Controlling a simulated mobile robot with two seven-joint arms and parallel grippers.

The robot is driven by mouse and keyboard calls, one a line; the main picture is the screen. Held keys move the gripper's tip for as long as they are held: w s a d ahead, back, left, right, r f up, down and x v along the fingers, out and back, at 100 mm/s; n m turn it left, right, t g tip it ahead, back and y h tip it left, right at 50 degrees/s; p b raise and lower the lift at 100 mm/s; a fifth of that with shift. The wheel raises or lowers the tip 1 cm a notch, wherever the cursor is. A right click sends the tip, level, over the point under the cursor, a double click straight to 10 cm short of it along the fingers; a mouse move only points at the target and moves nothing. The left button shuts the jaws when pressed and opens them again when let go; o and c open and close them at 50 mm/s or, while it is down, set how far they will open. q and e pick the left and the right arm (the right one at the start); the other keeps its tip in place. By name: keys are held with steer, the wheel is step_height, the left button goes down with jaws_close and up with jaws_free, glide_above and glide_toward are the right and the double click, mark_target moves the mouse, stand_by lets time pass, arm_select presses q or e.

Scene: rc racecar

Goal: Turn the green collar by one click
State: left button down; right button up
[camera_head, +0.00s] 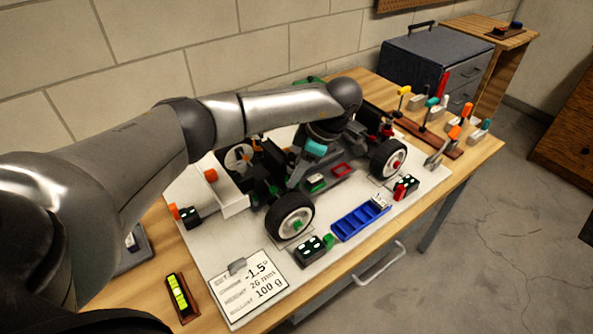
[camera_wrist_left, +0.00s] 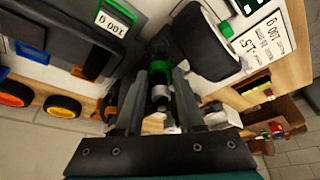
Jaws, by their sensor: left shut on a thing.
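The green collar (camera_wrist_left: 160,71) sits on a dark, silvery shock body in the left wrist view, between the two fingers of my left gripper (camera_wrist_left: 160,92). The fingers are shut on it from both sides. In the head view my left gripper (camera_head: 296,178) reaches down into the chassis of the racecar (camera_head: 345,180), behind the near wheel with the green hub. There the collar is hard to make out among dark parts. My right gripper is not in view.
A black tyre (camera_wrist_left: 203,42) stands close beside the fingers. A green-framed display (camera_wrist_left: 115,18) reads 100 g. The setup card (camera_head: 250,290) shows -1.5°, 26 mm and 100 g. A blue tray (camera_head: 360,222) lies before the car. Coloured-handled tools (camera_head: 440,120) stand at the right.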

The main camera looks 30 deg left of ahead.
arm_select(q)
steer(key=shift+s+r+m+t+p, duration=0.15)
steer(key=shift+m+t+p, duration=0.35)
steer(key=shift+m, duration=1.1)
steer(key=shift+d+f+m+t+p, duration=0.15)
steer(key=shift+m+t+p, duration=0.3)
steer(key=shift+m, duration=0.45)
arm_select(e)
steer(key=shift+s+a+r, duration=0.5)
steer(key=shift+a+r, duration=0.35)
arm_select(q)
steer(key=c, duration=0.9)
jaws_free()
steer(key=o, duration=0.4)
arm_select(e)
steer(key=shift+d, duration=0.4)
